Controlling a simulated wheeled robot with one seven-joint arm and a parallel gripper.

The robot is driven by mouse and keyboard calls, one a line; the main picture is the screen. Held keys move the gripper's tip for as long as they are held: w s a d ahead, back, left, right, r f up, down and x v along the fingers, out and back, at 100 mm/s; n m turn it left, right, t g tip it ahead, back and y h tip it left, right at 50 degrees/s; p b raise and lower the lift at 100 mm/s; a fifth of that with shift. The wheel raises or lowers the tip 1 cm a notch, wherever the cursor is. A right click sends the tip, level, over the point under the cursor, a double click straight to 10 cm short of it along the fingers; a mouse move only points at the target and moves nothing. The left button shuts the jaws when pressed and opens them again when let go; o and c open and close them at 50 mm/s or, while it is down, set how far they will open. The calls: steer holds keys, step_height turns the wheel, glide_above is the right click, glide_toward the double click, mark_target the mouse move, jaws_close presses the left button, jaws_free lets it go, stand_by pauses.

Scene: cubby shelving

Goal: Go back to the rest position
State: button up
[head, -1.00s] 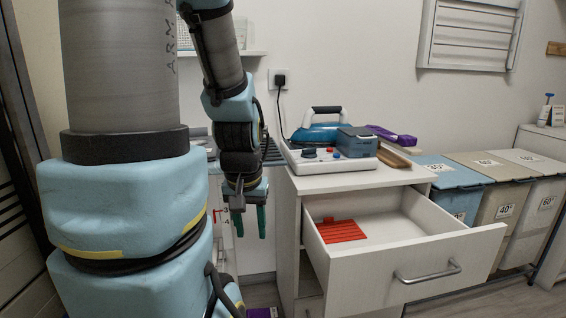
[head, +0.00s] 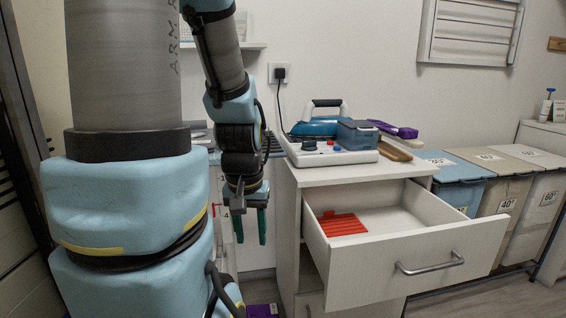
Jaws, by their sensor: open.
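My gripper (head: 251,226) hangs from my arm left of the cabinet, with its green fingers pointing down. It is open and nothing shows between the fingers. The cabinet (head: 286,240) stands to the right of it, apart from the fingers. Its top drawer (head: 385,272) is pulled out and holds a red ribbed piece (head: 342,224) lying at its left side.
On the cabinet top are an iron (head: 325,122) on its white base (head: 330,156), a blue-grey box (head: 357,134) and brushes (head: 395,129). Lidded laundry bins (head: 500,200) stand to the right. A purple item (head: 262,310) lies on the floor below my gripper.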

step_height(320, 180, up, 14)
steer(key=p, duration=1.3)
